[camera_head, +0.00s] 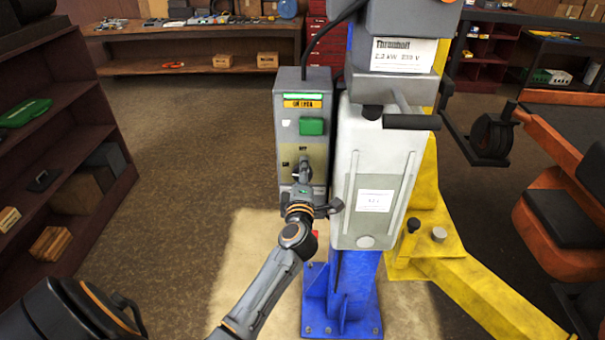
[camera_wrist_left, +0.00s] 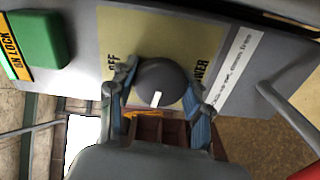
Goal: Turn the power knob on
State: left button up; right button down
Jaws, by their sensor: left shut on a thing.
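The grey control box (camera_head: 289,100) is fixed at the left side of the blue lift column. Its power knob (camera_wrist_left: 160,78) is dark and round, with a white mark near its lower edge in the left wrist view. The knob sits on a pale yellow plate (camera_wrist_left: 140,35) with the words OFF and POWER on either side of it. My left gripper (camera_head: 304,172) is at the lower part of the box, and its two fingers are shut on the knob from both sides (camera_wrist_left: 160,100). In the head view the gripper hides much of the knob. My right gripper is not in view.
A green button (camera_head: 311,126) with a yellow label above it is on the box over the knob. The white carriage (camera_head: 375,165) with a black handle stands close to the right. A yellow lift arm (camera_head: 480,290) reaches to the lower right. Open floor (camera_head: 190,150) lies to the left.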

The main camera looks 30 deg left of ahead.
pick_arm(q)
jog(key=shift+n, duration=0.9)
jog(key=o, duration=1.2)
jog(key=shift+c, duration=0.2)
jog(key=v, duration=1.2)
